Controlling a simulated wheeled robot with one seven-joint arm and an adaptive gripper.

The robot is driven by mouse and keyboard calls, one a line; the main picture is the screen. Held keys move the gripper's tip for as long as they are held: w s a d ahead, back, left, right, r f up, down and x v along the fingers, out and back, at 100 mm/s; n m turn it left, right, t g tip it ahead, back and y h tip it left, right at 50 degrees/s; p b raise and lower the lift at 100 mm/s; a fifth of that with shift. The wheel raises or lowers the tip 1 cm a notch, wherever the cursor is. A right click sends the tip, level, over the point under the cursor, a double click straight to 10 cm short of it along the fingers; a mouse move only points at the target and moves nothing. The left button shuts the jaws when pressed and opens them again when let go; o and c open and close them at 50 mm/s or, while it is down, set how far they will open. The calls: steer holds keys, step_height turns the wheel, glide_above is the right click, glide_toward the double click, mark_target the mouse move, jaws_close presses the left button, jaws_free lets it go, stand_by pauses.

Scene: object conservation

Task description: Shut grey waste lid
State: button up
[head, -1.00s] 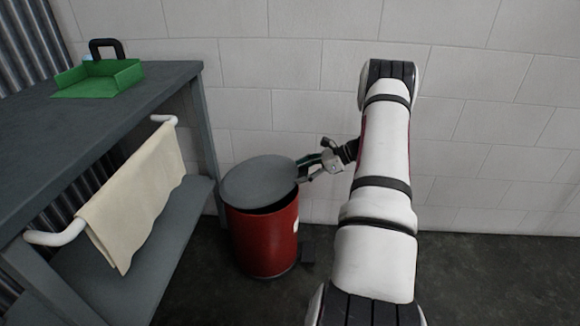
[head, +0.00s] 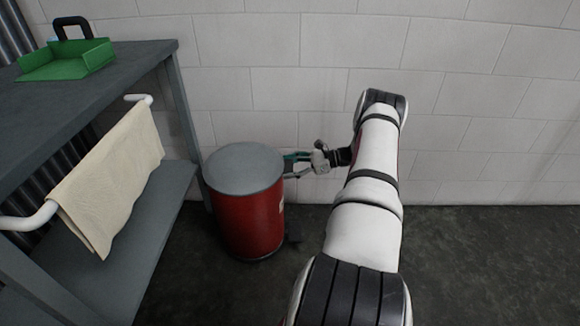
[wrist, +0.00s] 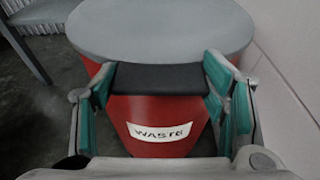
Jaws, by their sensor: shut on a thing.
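The red waste bin (head: 250,222) stands on the floor beside the bench in the head view. Its grey lid (head: 243,167) lies level on the rim, with no gap visible on the near side. The lid (wrist: 160,25) fills the top of the wrist view, above the bin's red wall with its WASTE label (wrist: 160,131). A dark tab (wrist: 158,79) juts from the lid's edge towards me. My gripper (head: 290,165) is at the right edge of the lid, its teal-padded fingers shut on the tab from both sides.
A grey bench (head: 150,58) stands to the left, carrying a green tray (head: 66,62). A beige towel (head: 112,180) hangs on its white rail. A white block wall (head: 480,130) runs close behind the bin. The dark floor (head: 490,260) at right is clear.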

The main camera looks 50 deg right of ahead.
steer(key=shift+s+f, duration=0.25)
steer(key=shift+f, duration=0.3)
steer(key=o, duration=1.7)
steer(key=shift+w, duration=0.1)
steer(key=shift+r, duration=0.15)
steer(key=shift+w, duration=0.1)
steer(key=shift+r, duration=0.1)
steer(key=v, duration=1.2)
